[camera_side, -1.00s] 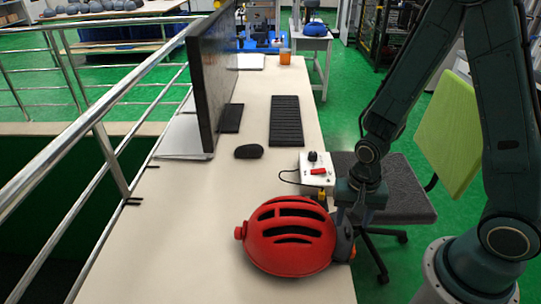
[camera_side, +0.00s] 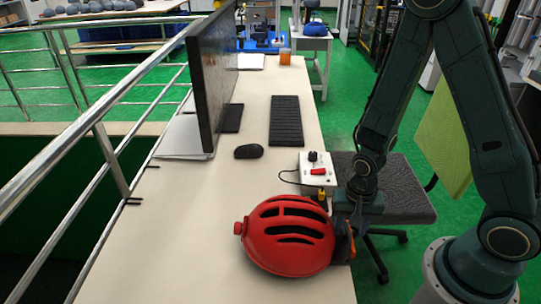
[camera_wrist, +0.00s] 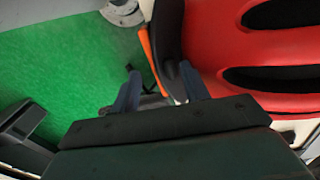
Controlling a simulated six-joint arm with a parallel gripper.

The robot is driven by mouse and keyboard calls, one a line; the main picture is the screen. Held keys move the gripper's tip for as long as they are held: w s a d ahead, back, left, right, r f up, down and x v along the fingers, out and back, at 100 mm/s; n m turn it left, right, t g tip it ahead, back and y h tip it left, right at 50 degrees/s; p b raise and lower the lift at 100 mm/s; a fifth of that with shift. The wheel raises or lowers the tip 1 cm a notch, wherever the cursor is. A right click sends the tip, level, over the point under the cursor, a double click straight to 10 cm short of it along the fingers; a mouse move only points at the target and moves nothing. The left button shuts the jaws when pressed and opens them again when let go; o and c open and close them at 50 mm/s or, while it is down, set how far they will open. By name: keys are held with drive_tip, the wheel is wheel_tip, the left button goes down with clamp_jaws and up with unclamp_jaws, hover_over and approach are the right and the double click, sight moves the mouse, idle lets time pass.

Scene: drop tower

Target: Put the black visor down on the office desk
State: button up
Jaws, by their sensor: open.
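A red helmet (camera_side: 287,236) with black vent slots lies on the near part of the office desk (camera_side: 190,255). The black visor (camera_side: 343,240) shows as a dark piece at the helmet's right side, by the desk's right edge. In the wrist view the visor (camera_wrist: 168,32) is a dark curved piece with an orange edge beside the red shell. My gripper (camera_wrist: 160,88) is open, its two fingers pointing at the visor's end. The visor's end appears to lie between the fingers; I cannot tell whether they touch it. In the side view my gripper (camera_side: 346,214) partly hides the visor.
A white control box (camera_side: 317,172) with a red switch sits behind the helmet. A mouse (camera_side: 249,152), keyboard (camera_side: 286,120) and monitor (camera_side: 211,80) stand farther back. A metal railing (camera_side: 105,150) runs along the left. An office chair (camera_side: 400,190) is right of the desk. The desk's near left is clear.

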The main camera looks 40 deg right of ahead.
clamp_jaws()
idle(1.3)
